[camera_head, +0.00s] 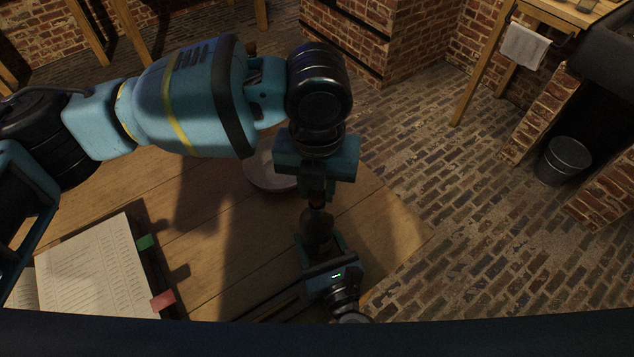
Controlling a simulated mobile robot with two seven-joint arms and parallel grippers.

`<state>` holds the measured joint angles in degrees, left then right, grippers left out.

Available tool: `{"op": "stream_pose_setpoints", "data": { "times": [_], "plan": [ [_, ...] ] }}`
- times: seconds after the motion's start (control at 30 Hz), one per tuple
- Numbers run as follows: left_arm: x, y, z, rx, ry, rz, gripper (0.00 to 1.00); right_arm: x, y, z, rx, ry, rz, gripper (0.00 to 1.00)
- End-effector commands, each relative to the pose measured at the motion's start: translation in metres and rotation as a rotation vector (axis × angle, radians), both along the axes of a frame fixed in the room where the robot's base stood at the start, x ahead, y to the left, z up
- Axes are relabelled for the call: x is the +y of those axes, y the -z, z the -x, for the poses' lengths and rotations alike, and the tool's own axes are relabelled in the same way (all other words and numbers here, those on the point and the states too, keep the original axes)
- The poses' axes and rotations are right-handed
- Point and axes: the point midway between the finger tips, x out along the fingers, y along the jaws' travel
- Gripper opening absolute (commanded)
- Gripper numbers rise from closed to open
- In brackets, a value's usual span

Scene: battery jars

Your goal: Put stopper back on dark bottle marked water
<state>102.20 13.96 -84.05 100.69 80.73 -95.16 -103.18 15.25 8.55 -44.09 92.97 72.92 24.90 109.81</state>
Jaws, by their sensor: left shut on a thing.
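My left gripper (316,198) points down over the right part of the wooden table and is shut on a small dark thing, probably the stopper, mostly hidden between its fingers. Just below it stands a dark brownish bottle (317,226). No marking on it can be read. The stopper and the bottle's neck overlap in this view, so I cannot tell whether they touch. My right gripper (322,246) comes in from the bottom with its fingers on both sides of the bottle. Whether they press on it is too dark to tell.
The wooden table (205,235) carries a pale round dish (262,174), partly hidden behind my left arm, and an open book (95,270) with coloured tabs at the left. The table's right corner is clear. A metal bucket (563,160) stands on the brick floor.

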Motion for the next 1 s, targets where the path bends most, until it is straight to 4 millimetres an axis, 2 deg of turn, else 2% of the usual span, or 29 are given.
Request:
{"op": "stream_pose_setpoints", "data": {
  "times": [0.7,0.73,0.9,1.0],
  "plan": [
    [0.000,0.013,0.000,0.001,0.000,0.000,0.02,0.000,0.000,0.000,0.000,0.000,0.000,0.19],
    [0.000,0.013,0.000,0.001,0.000,0.000,0.27,0.000,0.000,0.000,0.000,0.000,0.000,0.19],
    [0.000,0.013,0.000,0.000,0.000,0.000,0.49,0.000,0.000,0.000,0.000,0.000,0.000,0.19],
    [0.000,0.013,0.000,0.000,0.000,0.000,0.51,0.000,0.000,0.000,0.000,0.000,0.000,0.19]
  ]
}}
